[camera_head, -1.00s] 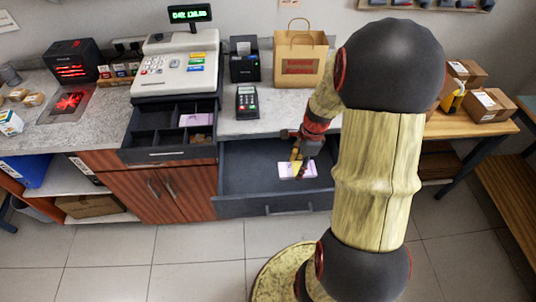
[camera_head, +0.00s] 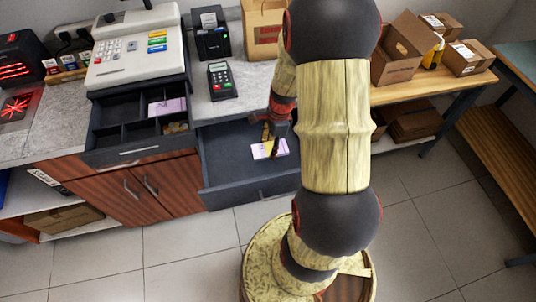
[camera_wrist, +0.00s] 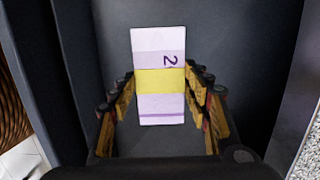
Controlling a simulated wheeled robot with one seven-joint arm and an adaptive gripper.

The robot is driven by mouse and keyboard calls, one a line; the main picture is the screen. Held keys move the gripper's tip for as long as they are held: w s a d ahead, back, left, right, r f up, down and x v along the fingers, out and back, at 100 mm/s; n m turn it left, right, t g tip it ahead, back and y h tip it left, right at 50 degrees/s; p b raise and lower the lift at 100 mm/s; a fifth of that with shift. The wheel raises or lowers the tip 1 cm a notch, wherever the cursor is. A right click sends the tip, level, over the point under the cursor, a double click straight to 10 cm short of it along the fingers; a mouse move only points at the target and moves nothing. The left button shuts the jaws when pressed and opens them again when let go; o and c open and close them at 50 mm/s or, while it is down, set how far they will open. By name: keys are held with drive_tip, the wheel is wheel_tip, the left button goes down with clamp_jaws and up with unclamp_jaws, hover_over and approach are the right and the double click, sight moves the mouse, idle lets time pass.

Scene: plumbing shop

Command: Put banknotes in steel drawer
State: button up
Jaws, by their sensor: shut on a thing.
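A bundle of pale purple banknotes (camera_head: 281,148) with a yellow band is inside the open dark grey steel drawer (camera_head: 225,165), below the counter. In the wrist view the banknotes (camera_wrist: 158,45) lie lengthwise between the fingers, with a "2" showing. My gripper (camera_head: 270,139) reaches down into the drawer and is shut on the banknotes; its fingers (camera_wrist: 160,88) flank the bundle's two long sides. I cannot tell whether the bundle touches the drawer floor. My arm hides the drawer's right end.
The cash register (camera_head: 133,50) has its till drawer (camera_head: 108,111) open, with another purple note stack (camera_head: 167,106) in it. A card terminal (camera_head: 222,80) and a receipt printer (camera_head: 212,38) stand on the counter. Cardboard boxes (camera_head: 398,62) are on the wooden bench at right.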

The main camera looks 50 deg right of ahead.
sight(269, 161)
wheel_tip(269, 161, down, 7)
drive_tip(key=shift+b, duration=1.2)
drive_tip(key=shift+f, duration=0.15)
drive_tip(key=o, duration=1)
drive_tip(key=shift+o, duration=0.8)
